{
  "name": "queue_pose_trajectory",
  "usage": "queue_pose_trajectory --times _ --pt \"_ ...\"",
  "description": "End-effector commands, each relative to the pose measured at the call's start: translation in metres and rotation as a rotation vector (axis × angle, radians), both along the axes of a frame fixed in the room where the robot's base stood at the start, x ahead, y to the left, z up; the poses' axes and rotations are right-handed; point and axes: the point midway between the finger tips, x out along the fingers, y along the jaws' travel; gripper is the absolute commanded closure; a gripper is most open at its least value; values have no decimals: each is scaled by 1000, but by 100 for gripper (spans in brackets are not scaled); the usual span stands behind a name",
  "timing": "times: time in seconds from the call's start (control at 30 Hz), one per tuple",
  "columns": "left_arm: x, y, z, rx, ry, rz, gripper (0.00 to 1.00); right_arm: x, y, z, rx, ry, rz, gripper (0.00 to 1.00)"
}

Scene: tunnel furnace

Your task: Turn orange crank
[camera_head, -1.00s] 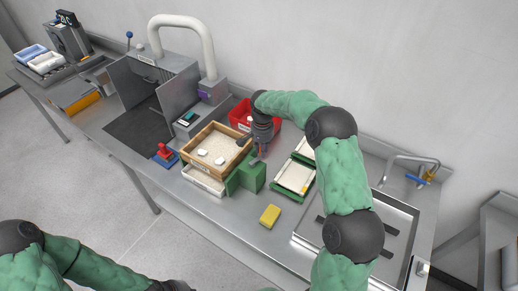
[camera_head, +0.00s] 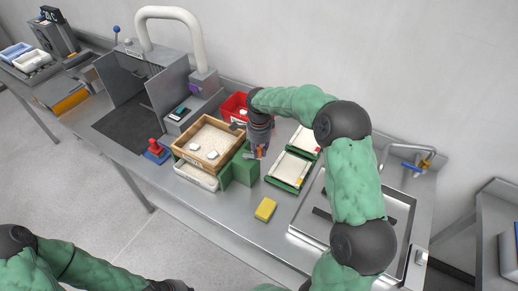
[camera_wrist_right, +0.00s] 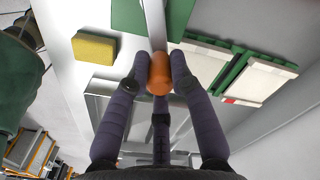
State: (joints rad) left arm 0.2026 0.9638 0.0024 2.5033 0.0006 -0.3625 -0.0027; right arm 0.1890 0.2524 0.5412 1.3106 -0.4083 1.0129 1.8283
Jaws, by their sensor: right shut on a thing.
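The orange crank (camera_wrist_right: 159,74) shows in the right wrist view as a rounded orange handle, between the fingertips of my right gripper (camera_wrist_right: 160,62). The fingers are shut on it from both sides. In the head view my right gripper (camera_head: 256,152) reaches down beside the green box (camera_head: 241,168), at its right upper edge. There the crank is mostly hidden by the fingers, with only a small orange patch showing.
A wooden sieve tray (camera_head: 180,152) sits left of the green box, above a white tray (camera_head: 195,176). A yellow sponge (camera_head: 265,209) lies in front. Green-framed white plates (camera_head: 290,168) and a sink (camera_head: 300,228) are at right. A red bin (camera_head: 233,105) stands behind.

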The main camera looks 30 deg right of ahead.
Motion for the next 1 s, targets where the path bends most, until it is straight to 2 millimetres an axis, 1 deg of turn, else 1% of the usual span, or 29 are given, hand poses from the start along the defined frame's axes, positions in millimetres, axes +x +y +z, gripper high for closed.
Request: queue_pose_trajectory --times 0.3,0.6,0.8,1.0 --pt "0 0 -11 0 0 0 100 -11 12 -1 0 2 -297 100" --pt "0 0 -18 0 0 0 100 -17 25 -1 -1 2 -564 100" --pt "0 0 -21 0 0 0 100 -19 32 -1 0 3 -700 100" --pt "0 0 -23 0 0 0 100 -19 37 -1 0 3 -789 100"
